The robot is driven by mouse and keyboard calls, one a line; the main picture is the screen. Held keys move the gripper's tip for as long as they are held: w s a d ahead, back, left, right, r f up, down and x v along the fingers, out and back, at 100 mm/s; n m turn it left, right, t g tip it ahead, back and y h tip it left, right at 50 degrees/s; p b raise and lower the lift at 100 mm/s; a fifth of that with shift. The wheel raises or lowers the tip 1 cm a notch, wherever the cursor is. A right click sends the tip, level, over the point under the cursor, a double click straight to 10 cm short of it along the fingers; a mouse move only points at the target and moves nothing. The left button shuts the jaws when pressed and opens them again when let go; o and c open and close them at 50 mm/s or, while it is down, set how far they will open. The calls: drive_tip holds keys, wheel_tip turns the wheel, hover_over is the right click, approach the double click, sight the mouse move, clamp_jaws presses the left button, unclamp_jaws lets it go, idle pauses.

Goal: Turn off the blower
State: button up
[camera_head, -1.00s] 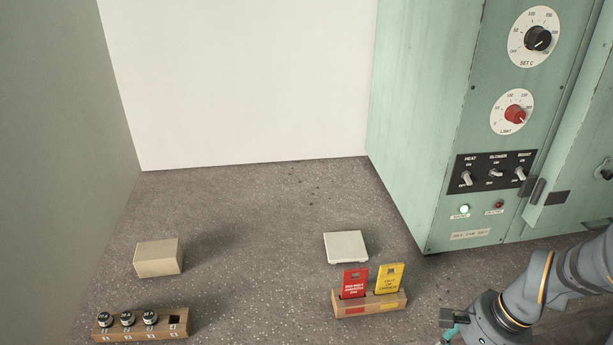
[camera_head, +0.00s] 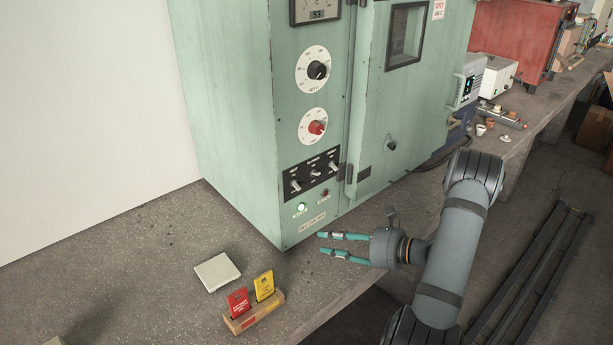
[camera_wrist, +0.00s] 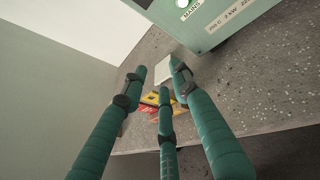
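The green oven cabinet (camera_head: 235,110) stands on the bench and carries a black switch panel (camera_head: 312,186) with three toggle switches. The blower switch (camera_head: 316,173) is the middle one; its lever is too small to read surely. The heat switch (camera_head: 295,186) is at its left and another switch (camera_head: 333,165) at its right. My gripper (camera_head: 326,244) is open and empty, below and in front of the panel, apart from the cabinet. In the wrist view its three teal fingers (camera_wrist: 160,85) are spread with nothing between them; the switches are out of that view.
A wooden holder (camera_head: 255,318) with red and yellow cards and a pale block (camera_head: 217,271) stand left of my gripper.

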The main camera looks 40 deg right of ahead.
drive_tip(key=w+d+r+m+t+h, duration=0.2)
drive_tip(key=w+d+r+t+h, duration=0.1)
drive_tip(key=d+r, duration=0.15)
drive_tip(key=t+h, duration=0.2)
approach(319, 173)
drive_tip(key=w+p, duration=0.1)
drive_tip(key=w, duration=0.2)
drive_tip(key=w+p, duration=0.2)
drive_tip(key=w, duration=0.2)
drive_tip(key=shift+a, duration=0.25)
drive_tip(key=shift+w, duration=0.6)
drive_tip(key=shift+c, duration=0.5)
clamp_jaws()
